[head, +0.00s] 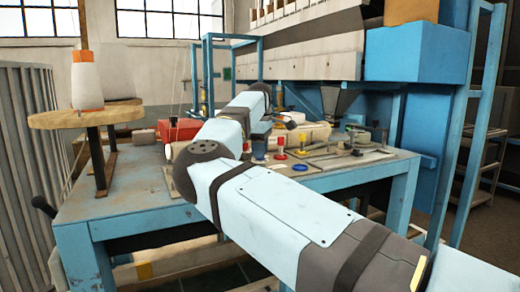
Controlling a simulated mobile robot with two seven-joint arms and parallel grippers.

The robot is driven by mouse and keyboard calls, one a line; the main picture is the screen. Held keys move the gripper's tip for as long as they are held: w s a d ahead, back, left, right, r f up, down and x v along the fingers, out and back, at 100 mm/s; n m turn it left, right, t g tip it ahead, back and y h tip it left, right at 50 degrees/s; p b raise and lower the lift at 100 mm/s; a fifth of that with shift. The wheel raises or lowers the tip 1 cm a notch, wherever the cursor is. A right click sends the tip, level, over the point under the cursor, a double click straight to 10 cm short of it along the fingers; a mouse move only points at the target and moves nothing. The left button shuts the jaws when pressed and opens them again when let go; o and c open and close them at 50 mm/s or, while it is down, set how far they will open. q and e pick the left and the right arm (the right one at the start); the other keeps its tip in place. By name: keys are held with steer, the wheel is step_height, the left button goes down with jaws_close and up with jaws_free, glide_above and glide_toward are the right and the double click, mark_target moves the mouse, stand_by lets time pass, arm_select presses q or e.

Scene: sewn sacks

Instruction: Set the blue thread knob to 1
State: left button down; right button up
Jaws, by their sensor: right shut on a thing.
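My right arm crosses the view from the lower right and bends back over the bench. Its gripper (262,130) points down at the bench, seen small and partly covered by my own arm. It is shut on what looks like the blue thread knob (259,148), at the left of a row with a red knob (281,148) and a yellow knob (302,141). The knob's pointer and numbers are too small to read. A flat blue disc (300,168) lies in front of the row. My left gripper is not in view.
The blue workbench (340,180) carries a red box (180,130) and metal parts to the right of the knobs. A thread cone (86,82) stands on a round wooden stand (62,118) at left. A tall blue frame (472,130) rises at right.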

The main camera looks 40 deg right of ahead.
steer(key=shift+r+m, duration=0.1)
steer(key=shift+m, duration=0.8)
steer(key=o, duration=0.9)
steer(key=shift+o, duration=0.2)
step_height(320, 180, up, 14)
steer(key=b, duration=0.2)
steer(key=shift+s+a, duration=0.15)
steer(key=shift+a, duration=0.05)
